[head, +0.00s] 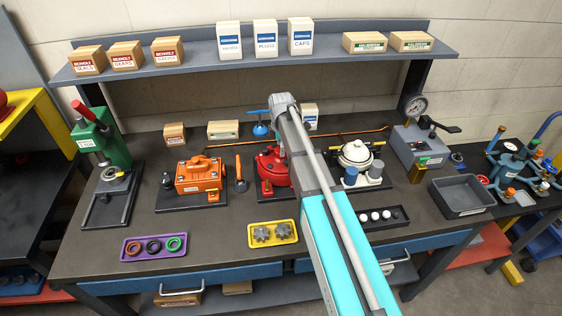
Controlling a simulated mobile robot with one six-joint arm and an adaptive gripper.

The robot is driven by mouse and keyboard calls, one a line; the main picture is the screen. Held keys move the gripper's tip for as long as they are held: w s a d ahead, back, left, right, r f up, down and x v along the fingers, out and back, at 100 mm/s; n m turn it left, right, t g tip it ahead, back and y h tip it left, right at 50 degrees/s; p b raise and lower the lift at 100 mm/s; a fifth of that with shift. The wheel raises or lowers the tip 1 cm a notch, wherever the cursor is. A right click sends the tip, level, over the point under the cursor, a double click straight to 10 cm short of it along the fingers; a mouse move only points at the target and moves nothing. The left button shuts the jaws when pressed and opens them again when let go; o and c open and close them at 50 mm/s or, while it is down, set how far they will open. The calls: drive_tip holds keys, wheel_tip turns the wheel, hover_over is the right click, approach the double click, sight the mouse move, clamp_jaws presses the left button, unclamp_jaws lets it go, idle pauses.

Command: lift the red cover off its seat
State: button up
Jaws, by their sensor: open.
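The red cover (270,161) is the rounded top of a red unit near the middle of the workbench. The unit stands on a dark base plate, and my arm hides its right side. From this view the cover appears to rest on its seat; the joint between them is too small to make out. My grey and turquoise arm reaches in from the lower right, with its far end above and behind the red unit in the picture. My gripper is hidden behind the arm, so its distance from the cover cannot be told.
An orange unit (201,174) stands left of the red one, a white-lidded unit (356,156) right. A blue-topped part (261,128) is close behind. A yellow tray (251,243) with gears lies in front. A shelf (200,64) with boxes overhangs the back.

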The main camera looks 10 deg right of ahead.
drive_tip(key=shift+f+b, duration=0.9)
drive_tip(key=shift+f, duration=0.3)
drive_tip(key=c, duration=1.1)
